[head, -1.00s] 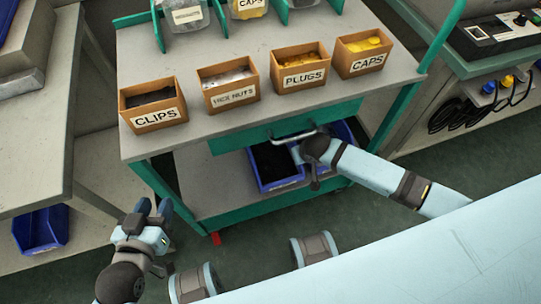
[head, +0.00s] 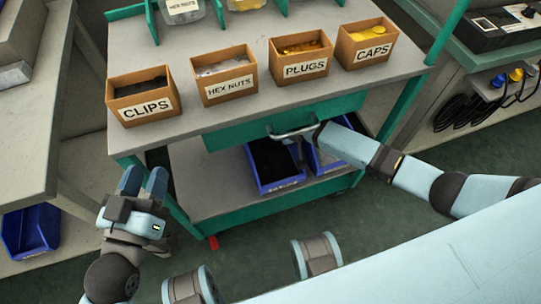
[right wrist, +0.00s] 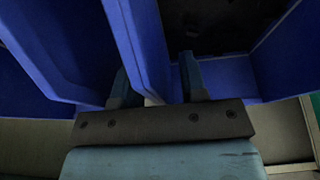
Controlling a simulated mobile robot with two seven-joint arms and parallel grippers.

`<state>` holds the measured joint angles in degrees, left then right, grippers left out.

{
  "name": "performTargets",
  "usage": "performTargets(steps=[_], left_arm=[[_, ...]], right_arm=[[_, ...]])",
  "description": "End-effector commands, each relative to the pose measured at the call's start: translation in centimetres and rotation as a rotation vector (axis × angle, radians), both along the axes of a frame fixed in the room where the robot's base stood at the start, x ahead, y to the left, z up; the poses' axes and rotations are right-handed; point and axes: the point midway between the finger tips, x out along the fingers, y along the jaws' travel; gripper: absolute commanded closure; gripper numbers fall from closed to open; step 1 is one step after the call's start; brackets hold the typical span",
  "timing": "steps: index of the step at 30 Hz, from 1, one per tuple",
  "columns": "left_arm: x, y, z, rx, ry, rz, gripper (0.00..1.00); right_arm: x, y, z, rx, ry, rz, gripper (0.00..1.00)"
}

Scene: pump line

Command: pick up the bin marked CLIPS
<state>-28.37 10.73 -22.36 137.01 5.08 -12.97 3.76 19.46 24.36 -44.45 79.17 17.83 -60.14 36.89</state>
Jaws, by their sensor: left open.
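The CLIPS bin (head: 144,98) is a small tan open box with a white label and dark contents. It stands upright at the left front of the cart's top shelf (head: 222,116). My left gripper (head: 144,182) is open and empty, below and in front of the CLIPS bin in the picture, apart from it, with its fingers pointing up the picture. My right gripper reaches the drawer handle and blue bins; its fingertips are hidden in the head view. In the right wrist view my right gripper (right wrist: 158,82) has its fingers apart on either side of a blue bin wall (right wrist: 137,45); any grip is unclear.
The HEX NUTS bin (head: 227,87), PLUGS bin (head: 304,69) and CAPS bin (head: 371,52) stand in a row right of CLIPS. A drawer handle (head: 292,132) juts out in front. Blue bins (head: 276,185) sit on the lower shelf. A grey bench (head: 27,140) is at left.

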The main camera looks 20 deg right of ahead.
Motion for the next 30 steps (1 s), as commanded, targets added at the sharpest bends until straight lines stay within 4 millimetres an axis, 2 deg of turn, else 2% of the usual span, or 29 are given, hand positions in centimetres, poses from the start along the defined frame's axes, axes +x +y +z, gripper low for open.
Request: performTargets(steps=[5,10,30], left_arm=[[-0.01,-0.01,0.06,0.0,0.0,0.0,0.57],[0.0,0.0,0.04,0.0,0.001,0.0,0.57],[0.01,0.01,0.01,0.002,0.001,0.0,0.57]], right_arm=[[0.0,0.01,0.08,0.0,0.0,0.0,0.61],[-0.01,-0.01,0.07,0.0,0.0,0.0,1.0],[-0.02,-0.01,0.08,0.0,0.0,0.0,1.0]])
